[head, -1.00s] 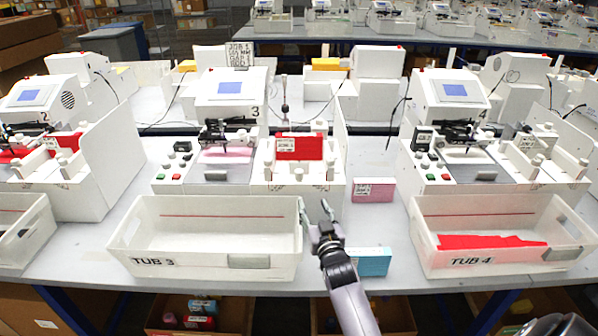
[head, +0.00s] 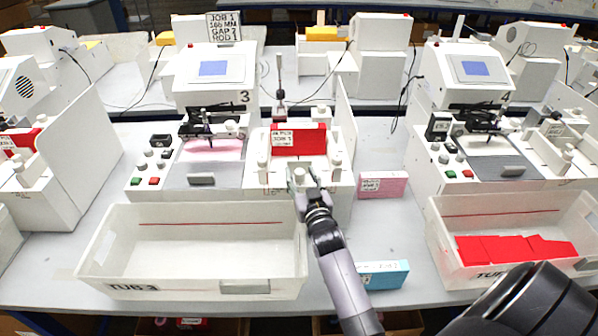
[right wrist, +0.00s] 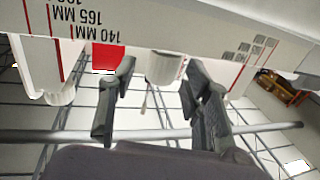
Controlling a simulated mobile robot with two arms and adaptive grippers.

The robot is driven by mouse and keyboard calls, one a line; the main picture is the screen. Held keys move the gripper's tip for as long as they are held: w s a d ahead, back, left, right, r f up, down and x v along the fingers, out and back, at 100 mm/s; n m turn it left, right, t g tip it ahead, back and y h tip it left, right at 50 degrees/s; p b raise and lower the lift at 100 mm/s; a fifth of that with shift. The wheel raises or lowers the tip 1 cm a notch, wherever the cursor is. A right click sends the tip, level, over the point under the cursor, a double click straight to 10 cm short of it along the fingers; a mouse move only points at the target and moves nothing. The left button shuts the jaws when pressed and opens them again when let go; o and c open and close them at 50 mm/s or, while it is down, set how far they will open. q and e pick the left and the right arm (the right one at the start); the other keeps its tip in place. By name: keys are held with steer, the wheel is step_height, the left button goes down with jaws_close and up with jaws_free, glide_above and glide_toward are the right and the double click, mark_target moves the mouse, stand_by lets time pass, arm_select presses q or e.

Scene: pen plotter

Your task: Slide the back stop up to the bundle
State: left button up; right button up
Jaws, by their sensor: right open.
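The red bundle (head: 299,141) stands in the white feeder tray of machine 3, behind a small white job label. A white round knob (head: 299,173) is at the middle of the tray's near side; it seems to belong to the back stop. My right gripper (head: 304,187) is open at this knob. In the right wrist view, the knob (right wrist: 164,66) sits between the two spread fingers, with gaps visible on both sides. Printed scale marks, including 140 MM and 165 MM, show on the white face beside it. My left gripper is not in view.
Tub 3 (head: 190,282) stands in front, left of my right arm, and is empty. A pink box (head: 383,185) and a blue box (head: 383,274) lie to the right. Tub 4 (head: 450,262) holds red cards. Two more white posts (head: 263,170) (head: 336,168) flank the knob.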

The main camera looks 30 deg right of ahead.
steer(key=shift+s+a+r, duration=0.2)
steer(key=shift+s+r, duration=0.1)
steer(key=shift+s, duration=0.1)
steer(key=shift+c, duration=1)
steer(key=shift+w+d+f, duration=0.1)
steer(key=shift+w+f, duration=0.1)
steer(key=c, duration=0.4)
steer(key=shift+r, duration=0.1)
jaws_close()
